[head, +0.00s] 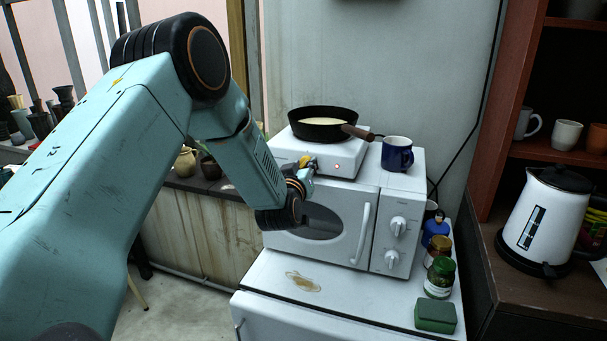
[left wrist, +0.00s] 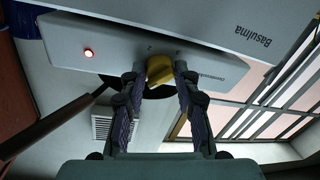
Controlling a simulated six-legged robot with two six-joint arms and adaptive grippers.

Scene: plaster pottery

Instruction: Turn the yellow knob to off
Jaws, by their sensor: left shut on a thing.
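The yellow knob (left wrist: 159,70) is on the front of the white hot plate (left wrist: 110,50). In the head view the hot plate (head: 290,147) stands on the microwave, and a bit of the knob (head: 304,161) shows at the fingertips. My left gripper (head: 308,168) reaches the hot plate's front from the left. In the left wrist view its two fingers (left wrist: 159,85) are on either side of the knob, shut on it. A small red light (left wrist: 89,53) is lit on the panel, also seen in the head view (head: 337,166). My right gripper is not in view.
A black pan (head: 323,112) with pale contents sits on the hot plate, its wooden handle pointing right. A blue mug (head: 397,154) stands beside it on the microwave (head: 345,215).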

